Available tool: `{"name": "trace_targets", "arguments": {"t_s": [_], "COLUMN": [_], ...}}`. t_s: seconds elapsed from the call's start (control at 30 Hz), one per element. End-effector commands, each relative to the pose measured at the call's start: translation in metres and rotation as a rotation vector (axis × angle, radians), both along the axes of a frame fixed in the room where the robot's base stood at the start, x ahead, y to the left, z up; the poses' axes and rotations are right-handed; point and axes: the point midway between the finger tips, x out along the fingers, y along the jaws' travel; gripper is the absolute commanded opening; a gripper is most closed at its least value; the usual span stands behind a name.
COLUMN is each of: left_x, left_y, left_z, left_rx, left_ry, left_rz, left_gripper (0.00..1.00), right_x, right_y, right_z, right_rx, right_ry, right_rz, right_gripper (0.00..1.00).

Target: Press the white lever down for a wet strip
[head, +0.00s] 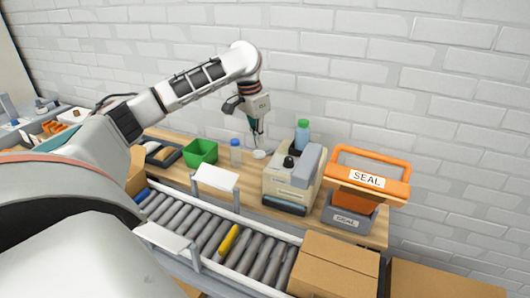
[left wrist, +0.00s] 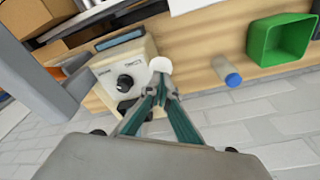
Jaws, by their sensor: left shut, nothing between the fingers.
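The beige dispenser (head: 277,184) stands on the wooden bench, with a black knob (head: 289,162) and a dark bar along its front edge. Its white lever ends in a round white pad (head: 260,154), left of the body. In the left wrist view the pad (left wrist: 161,64) shows just beyond my fingertips, beside the dispenser (left wrist: 102,76). My left gripper (head: 257,146) points down at the pad, shut and empty; its teal fingers (left wrist: 160,90) meet close to it. I cannot tell whether they touch. No wet strip is clearly visible. My right gripper is out of view.
A green bin (head: 201,152) and a blue-capped bottle (head: 236,152) stand left of the lever. A green-capped blue bottle (head: 302,136) is behind the dispenser, an orange SEAL frame (head: 372,164) right. A roller conveyor runs in front; cardboard boxes (head: 333,266) sit at lower right.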

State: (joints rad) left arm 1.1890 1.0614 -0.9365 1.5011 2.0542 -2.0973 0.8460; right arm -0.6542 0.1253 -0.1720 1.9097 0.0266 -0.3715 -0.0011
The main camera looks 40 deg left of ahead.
Motion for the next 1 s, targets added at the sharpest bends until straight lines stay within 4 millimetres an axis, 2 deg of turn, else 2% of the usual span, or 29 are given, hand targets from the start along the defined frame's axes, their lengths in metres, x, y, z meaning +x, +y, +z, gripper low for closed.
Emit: {"name": "trace_targets", "arguments": {"t_s": [0.17, 0.7, 1.0], "left_x": [0.000, 0.000, 0.000], "left_y": [0.000, 0.000, 0.000], "left_z": [0.003, 0.047, 0.050], "left_rx": [0.000, 0.001, 0.000], "left_ry": [-0.001, 0.000, 0.000], "left_rz": [0.000, 0.000, 0.001], "left_gripper": [0.00, 0.00, 0.00], "right_x": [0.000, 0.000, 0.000], "right_y": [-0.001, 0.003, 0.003], "right_z": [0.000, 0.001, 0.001], "right_rx": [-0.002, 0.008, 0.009], "right_ry": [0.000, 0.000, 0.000], "right_rz": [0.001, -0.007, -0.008], "right_gripper": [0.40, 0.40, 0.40]}}
